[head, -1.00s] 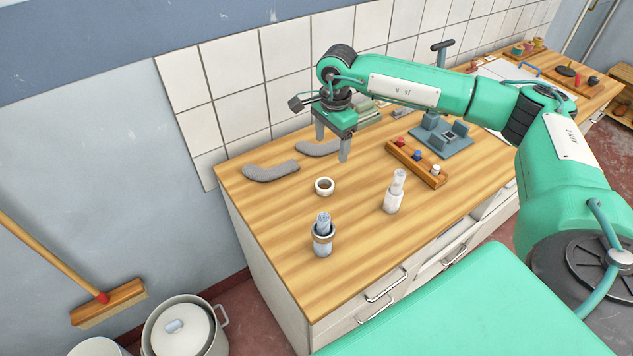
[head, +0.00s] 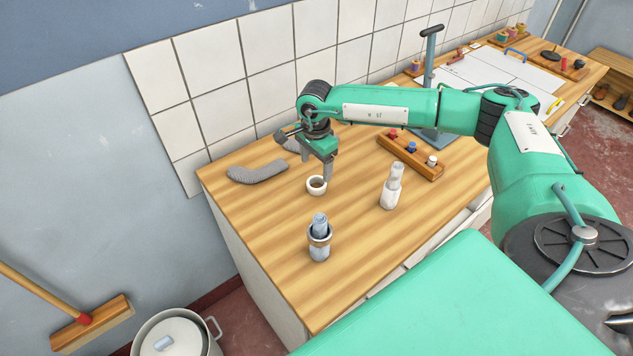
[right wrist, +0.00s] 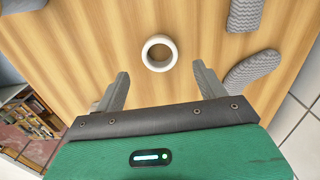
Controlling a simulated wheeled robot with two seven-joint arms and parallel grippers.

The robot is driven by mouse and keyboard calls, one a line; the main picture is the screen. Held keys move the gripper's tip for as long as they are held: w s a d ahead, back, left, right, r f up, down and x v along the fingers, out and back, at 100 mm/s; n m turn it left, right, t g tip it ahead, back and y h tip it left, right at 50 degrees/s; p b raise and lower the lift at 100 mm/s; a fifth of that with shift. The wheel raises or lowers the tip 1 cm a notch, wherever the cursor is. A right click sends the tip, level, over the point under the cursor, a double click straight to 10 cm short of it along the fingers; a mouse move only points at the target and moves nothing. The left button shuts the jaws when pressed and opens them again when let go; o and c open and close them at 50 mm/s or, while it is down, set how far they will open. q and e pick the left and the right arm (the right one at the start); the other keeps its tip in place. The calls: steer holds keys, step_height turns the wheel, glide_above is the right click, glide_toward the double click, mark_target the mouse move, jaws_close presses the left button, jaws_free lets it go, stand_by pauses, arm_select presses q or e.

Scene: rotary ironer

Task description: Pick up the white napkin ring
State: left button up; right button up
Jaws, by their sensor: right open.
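The white napkin ring (head: 316,186) lies flat on the wooden worktop, its hole facing up. In the right wrist view the ring (right wrist: 159,53) is ahead of my open jaws, roughly centred between them but beyond the fingertips. My right gripper (head: 317,178) is open and empty, just above and behind the ring in the head view; it also shows in the right wrist view (right wrist: 160,80). One finger hangs close to the ring's right side in the head view. I cannot tell the exact gap. My left gripper is not in view.
A grey rolled cloth with a ring around it (head: 319,240) stands in front. A white rolled cloth (head: 392,187) stands to the right. Grey curved socks (head: 257,172) lie near the wall. A wooden rack with coloured pegs (head: 411,155) is farther right.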

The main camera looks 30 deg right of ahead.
mark_target(317, 180)
steer(key=shift+w+f, duration=0.1)
steer(key=shift+f, duration=0.65)
steer(key=shift+f+p, duration=0.5)
steer(key=shift+p, duration=0.2)
step_height(317, 180, down, 3)
steer(key=shift+d+f+p, duration=0.1)
steer(key=shift+f+p, duration=0.1)
steer(key=shift+p, duration=0.7)
steer(key=shift+f, duration=0.45)
steer(key=c, duration=1)
